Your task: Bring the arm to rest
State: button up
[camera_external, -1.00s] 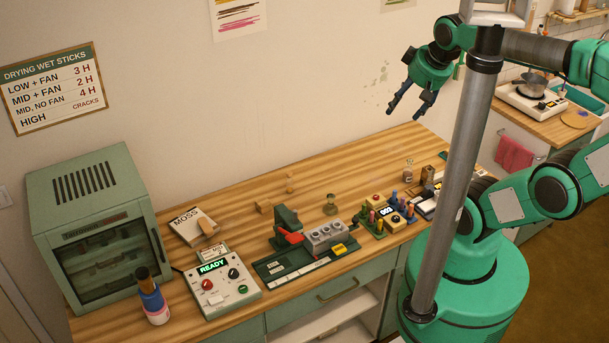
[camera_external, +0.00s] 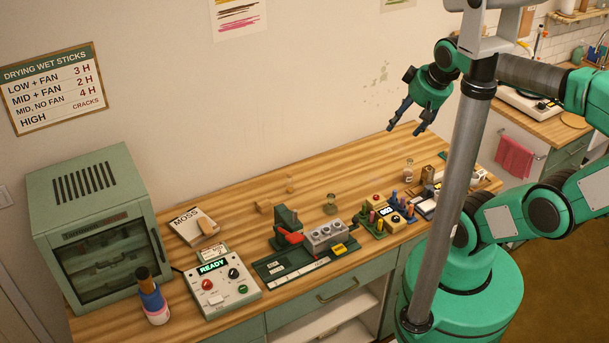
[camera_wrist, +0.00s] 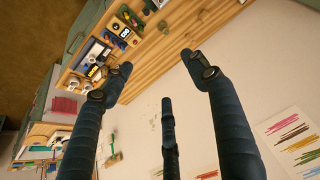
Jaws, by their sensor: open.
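My gripper (camera_external: 405,116) hangs in the air above the back right part of the wooden table (camera_external: 330,165), in front of the wall. Its dark fingers are spread and nothing is between them. In the wrist view, the open fingers (camera_wrist: 160,78) reach up from the bottom, with the table edge and the wall beyond them. My green arm reaches in from the right, partly behind my grey column.
A green drying cabinet (camera_external: 100,230) stands at the table's left end. Beside it are a bottle (camera_external: 152,298), a control box (camera_external: 219,287), a press (camera_external: 288,228) and a stick rack (camera_external: 372,222).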

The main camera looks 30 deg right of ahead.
notch_tip(320, 180, down, 13)
jog(key=b, duration=1.1)
jog(key=shift+b, duration=0.4)
